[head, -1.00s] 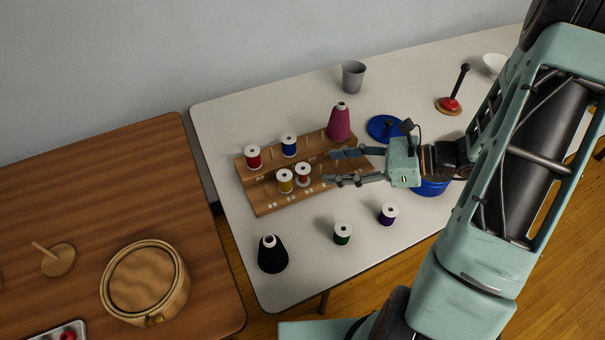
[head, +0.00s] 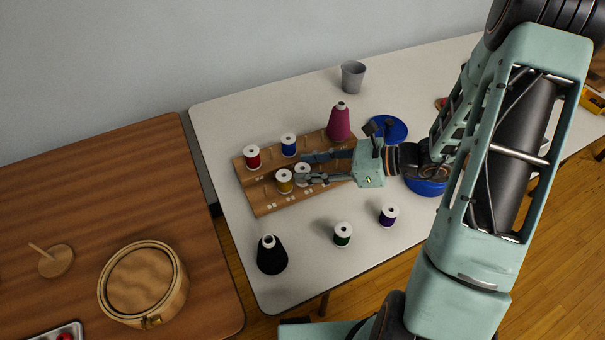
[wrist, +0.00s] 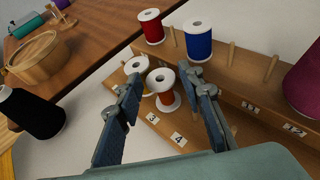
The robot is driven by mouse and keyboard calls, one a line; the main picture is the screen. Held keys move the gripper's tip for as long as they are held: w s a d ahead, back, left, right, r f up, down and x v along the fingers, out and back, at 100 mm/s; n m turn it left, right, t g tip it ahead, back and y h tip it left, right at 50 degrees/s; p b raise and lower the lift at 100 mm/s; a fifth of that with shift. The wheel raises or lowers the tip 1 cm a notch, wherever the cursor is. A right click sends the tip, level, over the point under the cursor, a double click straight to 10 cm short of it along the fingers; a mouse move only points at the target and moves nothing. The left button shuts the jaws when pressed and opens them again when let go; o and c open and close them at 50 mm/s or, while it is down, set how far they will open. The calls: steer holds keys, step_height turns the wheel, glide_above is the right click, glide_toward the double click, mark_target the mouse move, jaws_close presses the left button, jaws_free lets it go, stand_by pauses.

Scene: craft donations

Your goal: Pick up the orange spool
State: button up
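The orange spool (wrist: 168,100) has white ends and stands on the wooden spool rack (head: 266,208). In the wrist view it sits between the two fingers of my gripper, which is open. In the head view my gripper (head: 300,168) reaches in from the right, and its near finger hides the lower part of the orange spool (head: 302,168). The yellow spool (head: 284,184) stands just left of it, close to the fingertips; the left finger partly covers it in the wrist view (wrist: 138,66). I see no firm contact on the orange spool.
Red (head: 252,158) and blue (head: 288,145) spools stand on the rack's back row, with a magenta cone (head: 339,122) nearby. Green (head: 342,235) and purple (head: 388,216) spools and a black cone (head: 271,256) stand in front. Bare pegs rise from the rack (wrist: 231,52).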

steer(key=c, duration=0.4)
steer(key=shift+o, duration=0.2)
